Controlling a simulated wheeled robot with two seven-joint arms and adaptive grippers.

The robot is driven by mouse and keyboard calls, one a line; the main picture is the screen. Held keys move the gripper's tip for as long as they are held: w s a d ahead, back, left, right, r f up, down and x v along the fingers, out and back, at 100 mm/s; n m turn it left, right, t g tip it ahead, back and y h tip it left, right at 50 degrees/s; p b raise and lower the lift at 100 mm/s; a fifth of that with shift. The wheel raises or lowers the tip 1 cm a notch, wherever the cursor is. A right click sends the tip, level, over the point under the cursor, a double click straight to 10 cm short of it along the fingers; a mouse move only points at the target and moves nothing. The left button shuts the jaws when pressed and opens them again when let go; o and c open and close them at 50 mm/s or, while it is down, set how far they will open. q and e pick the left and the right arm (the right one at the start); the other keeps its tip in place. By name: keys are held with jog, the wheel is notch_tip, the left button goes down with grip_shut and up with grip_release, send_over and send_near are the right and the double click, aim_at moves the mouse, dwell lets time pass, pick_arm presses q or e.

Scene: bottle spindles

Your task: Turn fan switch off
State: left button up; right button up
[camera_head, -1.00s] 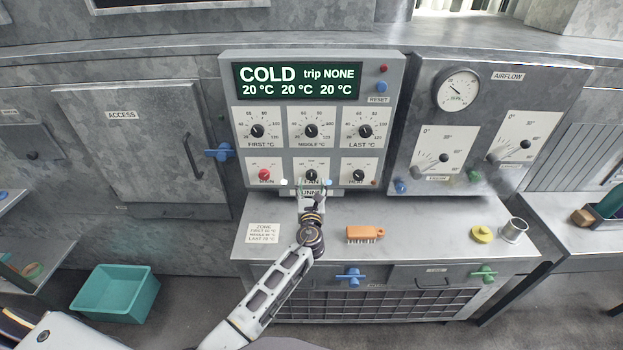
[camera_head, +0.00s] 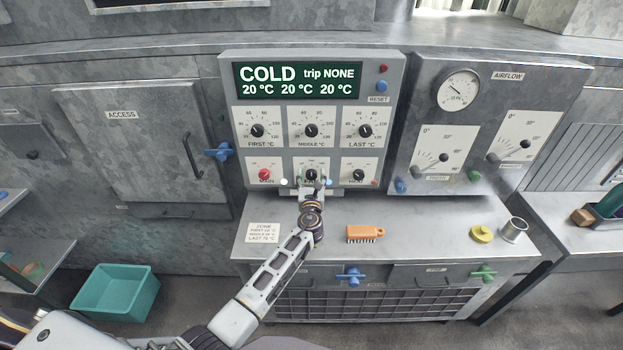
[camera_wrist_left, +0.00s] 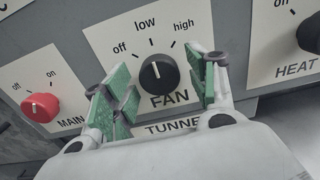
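The fan switch is a round black knob (camera_wrist_left: 159,75) on a white plate marked off, low and high. Its white pointer line points up, roughly towards low. In the head view the fan knob (camera_head: 311,175) is in the bottom row of the control panel, partly hidden by my gripper. My left gripper (camera_head: 313,184) is in front of it. In the left wrist view the gripper (camera_wrist_left: 163,88) is open, with green-padded fingers on both sides of the knob. I see a gap on each side, and no clear contact. My right gripper is not in view.
The red main knob (camera_wrist_left: 40,107) is left of the fan plate and the black heat knob (camera_wrist_left: 311,34) is right of it. Below the panel, the counter holds an orange brush (camera_head: 365,234), a yellow object (camera_head: 482,234) and a metal cup (camera_head: 514,231).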

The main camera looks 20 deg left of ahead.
pick_arm(q)
jog(key=c, duration=1)
jog(key=shift+o, duration=0.2)
